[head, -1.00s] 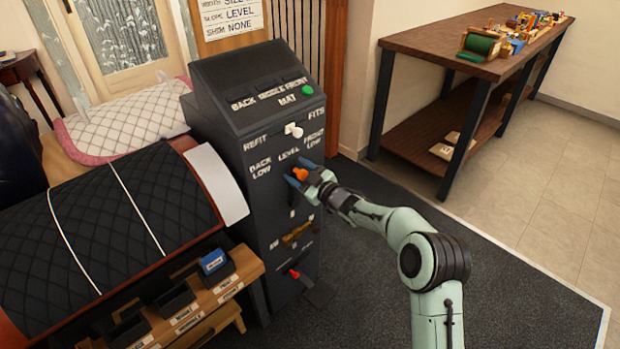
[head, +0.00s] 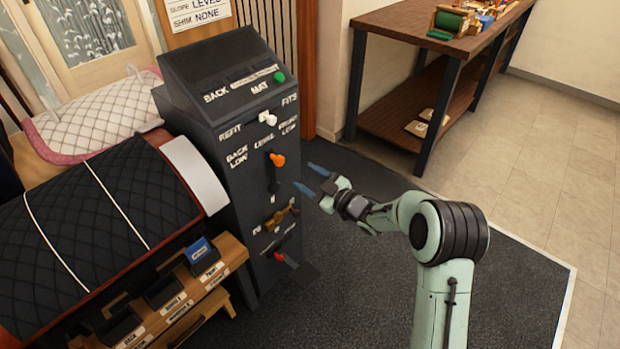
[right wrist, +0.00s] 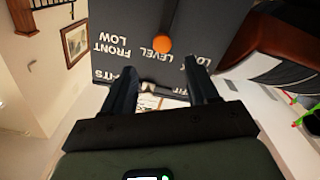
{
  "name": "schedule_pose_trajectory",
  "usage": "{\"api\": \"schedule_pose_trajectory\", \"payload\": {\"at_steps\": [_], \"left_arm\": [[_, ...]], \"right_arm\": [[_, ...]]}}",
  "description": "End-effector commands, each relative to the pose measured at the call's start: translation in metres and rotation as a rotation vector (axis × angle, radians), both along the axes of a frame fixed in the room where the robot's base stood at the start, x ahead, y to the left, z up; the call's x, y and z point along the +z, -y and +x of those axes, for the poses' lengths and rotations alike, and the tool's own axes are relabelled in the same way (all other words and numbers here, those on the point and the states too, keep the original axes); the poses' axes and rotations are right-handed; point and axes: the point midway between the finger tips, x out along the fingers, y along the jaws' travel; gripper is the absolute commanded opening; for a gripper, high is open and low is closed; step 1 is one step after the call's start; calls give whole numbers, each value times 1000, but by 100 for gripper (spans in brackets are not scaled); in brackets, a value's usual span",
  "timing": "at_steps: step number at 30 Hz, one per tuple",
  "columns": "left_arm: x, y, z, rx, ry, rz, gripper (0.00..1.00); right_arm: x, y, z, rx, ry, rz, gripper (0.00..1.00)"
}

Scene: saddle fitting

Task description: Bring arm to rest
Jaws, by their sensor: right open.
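My right gripper (head: 314,179) is open and empty, a little to the right of the dark control cabinet (head: 215,130) in the head view. Its blue fingers point left toward the cabinet and are apart from it. An orange knob (head: 277,159) on a vertical slot stands at the LEVEL label. In the right wrist view the orange knob (right wrist: 162,45) shows beyond and between the two open fingers (right wrist: 163,88). My left gripper is not in view.
A quilted black saddle form (head: 95,215) and a wooden rack (head: 222,262) with bins stand left of the cabinet. A wooden workbench (head: 400,20) with several items stands at the back right. Carpet (head: 360,270) around my right arm is clear. A red-handled lever (head: 279,257) sits low on the cabinet.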

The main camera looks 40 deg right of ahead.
Motion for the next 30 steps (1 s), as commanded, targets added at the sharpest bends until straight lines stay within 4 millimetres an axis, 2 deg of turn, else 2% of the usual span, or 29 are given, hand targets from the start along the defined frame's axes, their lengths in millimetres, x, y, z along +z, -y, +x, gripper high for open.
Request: {"api": "schedule_pose_trajectory", "payload": {"at_steps": [12,14,15,17,20,21,23,24,26,27,30], "left_arm": [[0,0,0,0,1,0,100],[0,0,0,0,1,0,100],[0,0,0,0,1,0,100],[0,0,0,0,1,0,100],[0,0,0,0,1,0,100],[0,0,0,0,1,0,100],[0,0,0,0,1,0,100],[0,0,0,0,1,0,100],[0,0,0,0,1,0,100],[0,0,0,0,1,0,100],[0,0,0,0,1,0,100]], "right_arm": [[-1,-1,1,-1,-2,4,59],[-9,-3,1,-6,-15,23,59],[-18,-6,2,-14,-33,49,59],[-41,-14,3,-33,-75,111,59],[-98,-38,1,-83,-193,257,59],[-125,-51,-4,-108,-254,321,59],[-166,-73,-13,-146,-355,414,59],[-191,-89,-22,-172,-424,470,59],[-226,-113,-38,-206,-530,545,59],[-249,-130,-51,-231,-603,590,59],[-299,-174,-91,-292,-792,687,59]]}}
